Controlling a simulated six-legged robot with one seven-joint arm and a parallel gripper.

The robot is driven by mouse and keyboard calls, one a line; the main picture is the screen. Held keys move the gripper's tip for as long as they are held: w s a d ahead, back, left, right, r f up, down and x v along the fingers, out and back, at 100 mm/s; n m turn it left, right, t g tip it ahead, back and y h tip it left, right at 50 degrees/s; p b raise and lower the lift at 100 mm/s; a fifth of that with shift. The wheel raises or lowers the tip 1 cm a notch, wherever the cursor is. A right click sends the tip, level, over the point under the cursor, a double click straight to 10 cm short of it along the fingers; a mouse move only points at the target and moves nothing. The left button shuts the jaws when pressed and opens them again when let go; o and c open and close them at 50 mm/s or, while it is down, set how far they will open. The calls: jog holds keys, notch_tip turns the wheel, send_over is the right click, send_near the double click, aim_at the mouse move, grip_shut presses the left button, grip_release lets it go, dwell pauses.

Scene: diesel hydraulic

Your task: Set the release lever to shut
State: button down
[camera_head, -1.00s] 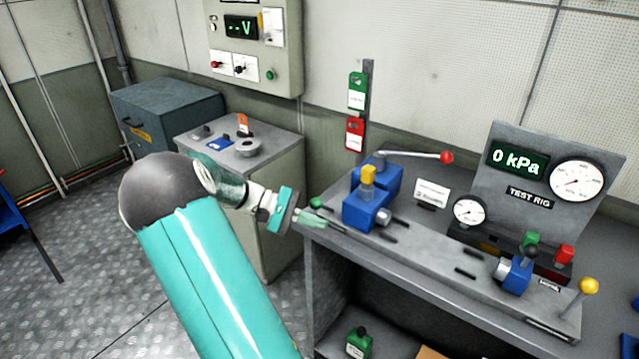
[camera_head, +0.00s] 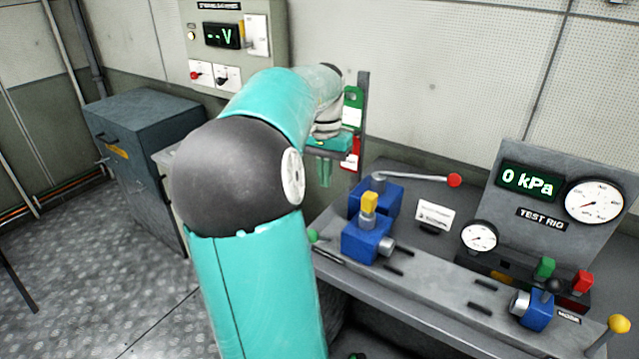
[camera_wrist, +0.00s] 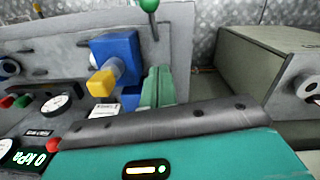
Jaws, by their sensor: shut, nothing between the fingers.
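No lever carries a readable "release" label, so I cannot tell which one it is. A green-knobbed lever (camera_head: 313,236) stands at the bench's left front edge; its knob (camera_wrist: 149,5) is at the top of the wrist view. A long lever with a red knob (camera_head: 455,180) lies nearly level over the rear blue block (camera_head: 380,197). A yellow-knobbed lever (camera_head: 619,324) is at the right front. My gripper (camera_head: 324,182) is shut and empty, pointing down beyond the bench's left end. Its green fingers (camera_wrist: 156,86) are together, apart from the green knob.
A blue valve block with a yellow knob (camera_head: 369,203) stands near the green lever. The gauge panel reads 0 kPa (camera_head: 529,184). Green and red tags (camera_head: 352,108) hang on a post close behind my gripper. A grey cabinet (camera_head: 150,130) stands left.

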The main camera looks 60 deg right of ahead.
jog(key=shift+s+a+f, duration=0.1)
jog(key=shift+a+f, duration=0.7)
jog(key=shift+f, duration=0.65)
jog(key=shift+s+a+f, duration=0.1)
jog(key=shift+a+f, duration=0.75)
jog(key=shift+f, duration=0.65)
jog(key=shift+a+f, duration=0.8)
jog(key=shift+f, duration=0.65)
jog(key=shift+d, duration=0.1)
jog(key=shift+w+a+f, duration=0.1)
jog(key=shift+a+f, duration=0.3)
jog(key=shift+a, duration=0.3)
jog(key=shift+w+a+f, duration=0.1)
jog(key=shift+a+f, duration=0.25)
jog(key=shift+a, duration=0.3)
jog(key=shift+a+f, duration=0.15)
jog(key=shift+f, duration=0.1)
jog(key=shift+w, duration=0.1)
